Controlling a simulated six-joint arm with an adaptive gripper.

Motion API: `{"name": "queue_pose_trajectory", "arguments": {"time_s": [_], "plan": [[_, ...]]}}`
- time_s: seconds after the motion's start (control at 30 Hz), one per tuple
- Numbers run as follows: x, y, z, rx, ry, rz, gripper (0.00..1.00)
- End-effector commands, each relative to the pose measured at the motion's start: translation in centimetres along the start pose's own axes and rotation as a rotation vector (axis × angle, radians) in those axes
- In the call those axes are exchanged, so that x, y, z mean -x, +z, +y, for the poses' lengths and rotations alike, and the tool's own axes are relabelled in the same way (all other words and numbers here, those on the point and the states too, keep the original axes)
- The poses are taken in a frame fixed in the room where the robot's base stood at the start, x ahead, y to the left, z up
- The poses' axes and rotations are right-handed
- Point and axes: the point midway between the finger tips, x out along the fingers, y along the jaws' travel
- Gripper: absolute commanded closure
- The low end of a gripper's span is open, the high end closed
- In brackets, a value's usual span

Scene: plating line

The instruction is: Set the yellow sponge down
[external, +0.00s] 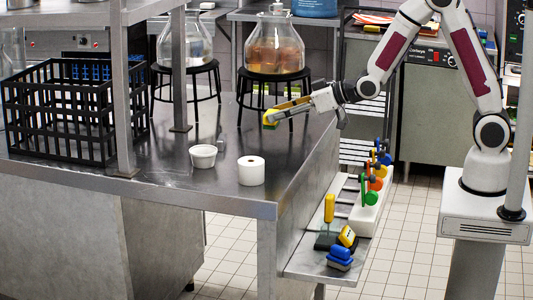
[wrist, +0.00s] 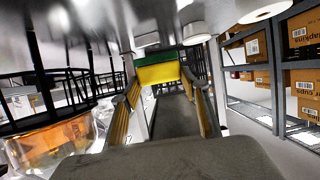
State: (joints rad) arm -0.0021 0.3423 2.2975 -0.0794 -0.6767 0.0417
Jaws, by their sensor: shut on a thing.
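The yellow sponge (external: 271,118) has a green layer and is held above the metal counter in the external view. It also shows in the wrist view (wrist: 158,75), yellow below and green above, between the far ends of the fingers. My gripper (external: 276,114) is shut on the sponge, reaching left over the counter near its right edge. In the wrist view my gripper (wrist: 160,82) has both long fingers against the sponge's sides. The sponge appears clear of the counter.
The metal counter (external: 225,190) carries a black crate (external: 60,115), a white bowl (external: 203,156) and a white roll (external: 251,171). Glass jars (external: 275,45) on black stands are behind. A lower shelf (external: 300,262) holds several coloured tools.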

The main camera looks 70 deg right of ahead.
Motion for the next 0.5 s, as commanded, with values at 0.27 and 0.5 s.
{"name": "queue_pose_trajectory", "arguments": {"time_s": [0.27, 0.5], "plan": [[0.8, 0.4, 4.6, -0.012, 0.029, 0.001, 0.70], [1.3, 0.7, 6.6, -0.016, 0.041, 0.001, 0.70]]}}
